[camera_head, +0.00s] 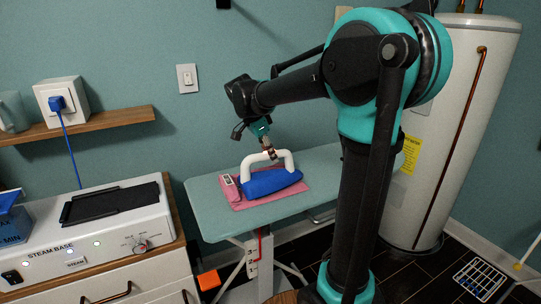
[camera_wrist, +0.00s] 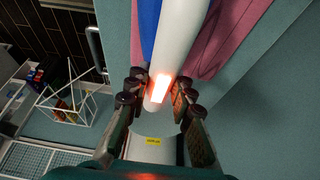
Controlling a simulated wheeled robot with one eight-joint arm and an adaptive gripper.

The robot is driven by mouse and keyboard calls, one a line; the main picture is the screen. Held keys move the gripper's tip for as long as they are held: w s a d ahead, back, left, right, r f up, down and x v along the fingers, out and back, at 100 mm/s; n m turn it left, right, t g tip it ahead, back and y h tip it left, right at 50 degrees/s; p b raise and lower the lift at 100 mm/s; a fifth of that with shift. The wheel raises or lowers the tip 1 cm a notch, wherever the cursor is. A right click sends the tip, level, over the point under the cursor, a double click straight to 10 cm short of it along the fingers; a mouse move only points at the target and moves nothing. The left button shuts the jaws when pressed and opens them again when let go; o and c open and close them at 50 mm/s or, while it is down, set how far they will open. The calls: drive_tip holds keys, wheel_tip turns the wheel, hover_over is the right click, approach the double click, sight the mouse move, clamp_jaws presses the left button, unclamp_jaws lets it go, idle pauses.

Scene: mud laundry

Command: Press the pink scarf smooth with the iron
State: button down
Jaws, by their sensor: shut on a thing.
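The iron (camera_head: 270,182) is blue with a white arched handle (camera_head: 247,162). It rests on the pink scarf (camera_head: 292,198), which lies on the teal ironing board (camera_head: 204,190). My gripper (camera_head: 270,154) comes down from above and is shut on the iron's handle. In the wrist view the white handle (camera_wrist: 188,30) runs between the fingers of my gripper (camera_wrist: 158,100), with a bright orange glow on it. A strip of the blue iron (camera_wrist: 149,25) and the scarf (camera_wrist: 215,45) show beyond. The iron hides the middle of the scarf.
A small grey-white object (camera_head: 228,180) sits at the scarf's left edge. The steam base (camera_head: 95,240) stands on the cabinet at left, with a dark rest plate (camera_head: 110,203) on top. A white tank (camera_head: 455,130) stands at right. The board's right part is partly behind my arm.

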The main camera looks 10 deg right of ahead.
drive_tip(key=shift+r, duration=2.95)
